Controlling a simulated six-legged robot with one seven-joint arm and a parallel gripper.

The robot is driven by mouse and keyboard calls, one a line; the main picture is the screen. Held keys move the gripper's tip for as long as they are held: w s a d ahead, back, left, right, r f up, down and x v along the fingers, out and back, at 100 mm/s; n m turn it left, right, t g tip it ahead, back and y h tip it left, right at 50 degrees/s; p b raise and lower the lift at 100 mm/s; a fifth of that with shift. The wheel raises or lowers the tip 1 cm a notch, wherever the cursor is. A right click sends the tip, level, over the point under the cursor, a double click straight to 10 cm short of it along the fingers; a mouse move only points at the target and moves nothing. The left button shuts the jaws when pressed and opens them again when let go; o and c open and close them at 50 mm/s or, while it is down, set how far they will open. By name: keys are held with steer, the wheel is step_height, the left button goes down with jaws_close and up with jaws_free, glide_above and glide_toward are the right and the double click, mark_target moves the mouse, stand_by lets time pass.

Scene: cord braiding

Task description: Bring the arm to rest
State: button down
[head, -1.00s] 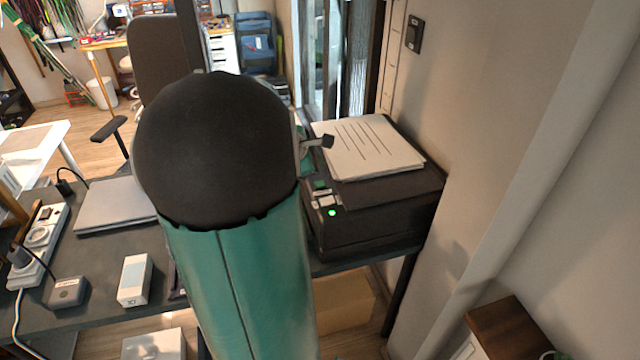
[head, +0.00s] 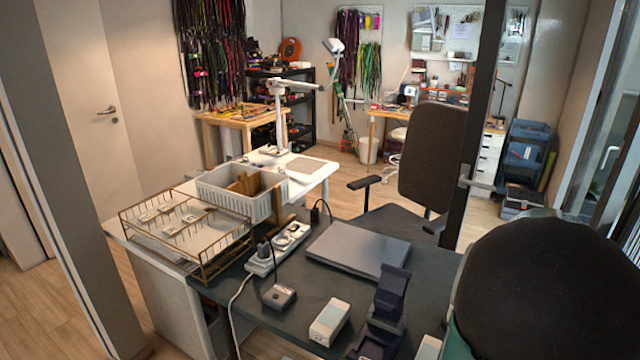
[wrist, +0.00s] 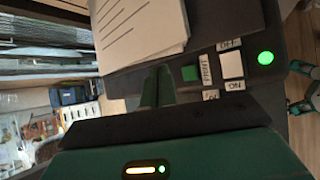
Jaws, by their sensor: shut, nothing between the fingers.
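My gripper (wrist: 157,82) shows in the wrist view as a narrow pair of dark teal fingers, shut and empty. The fingers point at the front of a dark printer (wrist: 268,25), just left of its panel in the picture. I cannot tell whether they touch it. The panel has a green button (wrist: 189,73) labelled PRINT, a white switch (wrist: 232,65) between OFF and ON labels, and a lit green light (wrist: 265,58). In the head view my arm's dark rounded link fills the lower right; my gripper and the printer are hidden or out of frame.
Printed sheets (wrist: 140,30) lie on the printer. In the head view a dark desk (head: 420,265) holds a closed laptop (head: 357,249), a power strip (head: 278,249), a white box (head: 329,322) and a wire tray (head: 185,228). An office chair (head: 430,160) and a dark post (head: 478,120) stand behind.

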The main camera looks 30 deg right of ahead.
steer(key=w+a+r+m+t+y, duration=0.1)
steer(key=w+a+r+t, duration=0.15)
steer(key=w+a, duration=0.8)
steer(key=w+a+r+m+t+y, duration=0.15)
steer(key=w+a+t, duration=0.4)
steer(key=a, duration=0.75)
steer(key=a+r+m+t+y, duration=0.1)
steer(key=a+y, duration=0.5)
steer(key=a, duration=2.3)
steer(key=shift+a+r+m, duration=0.15)
steer(key=shift+r+m, duration=0.2)
steer(key=shift+r, duration=0.3)
